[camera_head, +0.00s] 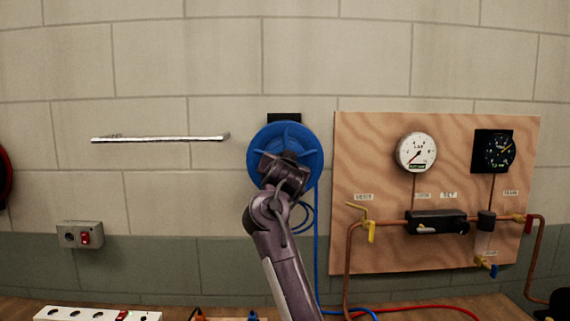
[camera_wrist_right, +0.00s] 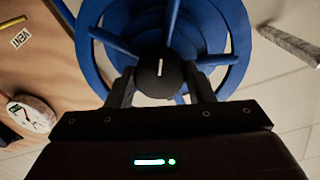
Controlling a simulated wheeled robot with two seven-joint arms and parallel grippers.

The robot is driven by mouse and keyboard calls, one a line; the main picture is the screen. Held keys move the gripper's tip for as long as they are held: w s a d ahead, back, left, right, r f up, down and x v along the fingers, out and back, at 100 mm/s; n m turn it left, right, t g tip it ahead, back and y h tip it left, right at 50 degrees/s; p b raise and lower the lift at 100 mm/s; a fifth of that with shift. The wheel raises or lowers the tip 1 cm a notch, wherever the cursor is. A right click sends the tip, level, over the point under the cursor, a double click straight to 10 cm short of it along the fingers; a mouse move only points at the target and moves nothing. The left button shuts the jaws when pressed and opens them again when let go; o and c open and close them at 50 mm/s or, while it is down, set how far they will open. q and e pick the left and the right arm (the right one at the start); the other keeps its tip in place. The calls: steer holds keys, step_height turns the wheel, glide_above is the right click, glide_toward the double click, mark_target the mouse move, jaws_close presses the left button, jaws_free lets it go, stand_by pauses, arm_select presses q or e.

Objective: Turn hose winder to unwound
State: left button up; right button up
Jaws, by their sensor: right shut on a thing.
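The hose winder (camera_head: 262,140) is a blue spoked reel on the block wall, with blue hose hanging below it. It also fills the top of the right wrist view (camera_wrist_right: 222,28). At its centre is a black knob (camera_wrist_right: 160,70) with a white line mark. My right gripper (camera_wrist_right: 160,86) has its two fingers on either side of this knob and is shut on it. In the head view my right gripper (camera_head: 285,172) and arm cover the knob and the reel's lower middle. My left gripper is not in view.
A wooden panel (camera_head: 375,150) with gauges, copper pipes and valves stands right of the winder. A metal bar (camera_head: 160,139) sticks out on the left, above a grey switch box (camera_head: 80,235). A white power strip (camera_head: 95,314) and hoses lie along the bottom edge.

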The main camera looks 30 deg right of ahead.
steer(key=m+b, duration=0.1)
steer(key=m, duration=0.9)
steer(key=shift+f+m+y, duration=0.15)
steer(key=shift+m+y, duration=0.25)
stand_by(0.4)
steer(key=o, duration=1)
steer(key=shift+r, duration=0.2)
steer(key=b+v, duration=0.2)
steer(key=v, duration=0.5)
steer(key=shift+s+a+f, duration=0.1)
steer(key=shift+s+a, duration=0.05)
steer(key=shift+s, duration=0.2)
